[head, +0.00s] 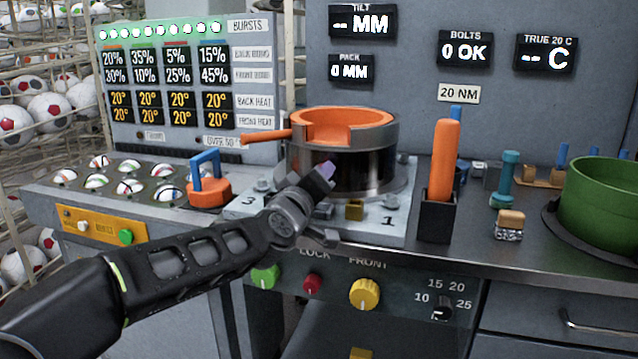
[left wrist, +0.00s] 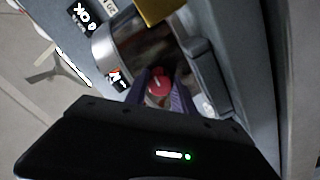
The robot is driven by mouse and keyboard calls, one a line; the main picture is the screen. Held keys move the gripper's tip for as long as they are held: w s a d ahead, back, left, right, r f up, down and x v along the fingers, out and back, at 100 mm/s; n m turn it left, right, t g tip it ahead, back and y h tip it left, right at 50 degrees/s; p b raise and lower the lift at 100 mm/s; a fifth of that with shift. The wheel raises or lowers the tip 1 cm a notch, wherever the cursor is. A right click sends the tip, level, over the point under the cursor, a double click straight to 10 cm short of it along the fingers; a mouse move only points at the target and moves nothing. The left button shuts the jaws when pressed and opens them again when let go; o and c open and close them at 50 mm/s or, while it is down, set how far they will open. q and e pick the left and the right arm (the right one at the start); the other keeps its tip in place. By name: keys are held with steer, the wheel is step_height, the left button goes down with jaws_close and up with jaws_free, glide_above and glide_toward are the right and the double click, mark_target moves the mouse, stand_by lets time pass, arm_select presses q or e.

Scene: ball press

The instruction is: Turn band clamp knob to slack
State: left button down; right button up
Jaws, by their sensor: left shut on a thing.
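A dark metallic band (head: 383,160) wraps the round mould with an orange ring (head: 385,124) on top. It stands on a grey plate marked 3 and 1 at the bench middle. My left gripper (head: 320,178) reaches up to the front of the band. In the left wrist view its purple fingers (left wrist: 160,80) are shut around a red knob (left wrist: 157,90) beside the shiny curved wall (left wrist: 120,45). In the head view the knob is hidden by my gripper. Its turn position cannot be read. My right gripper is not in view.
A black holder (head: 437,218) with an orange-handled tool stands to the right, then a teal tool (head: 507,180) and a green pot (head: 605,205). An orange piece with a blue handle (head: 208,185) sits left. Green, red and yellow panel knobs (head: 364,293) lie below the bench edge.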

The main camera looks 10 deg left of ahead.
arm_select(q)
steer(key=shift+f+n, duration=0.1)
steer(key=shift+n, duration=0.5)
steer(key=c, duration=1.1)
jaws_free()
steer(key=shift+o, duration=0.2)
steer(key=s, duration=0.7)
steer(key=shift+s+a, duration=0.25)
steer(key=shift+s, duration=0.15)
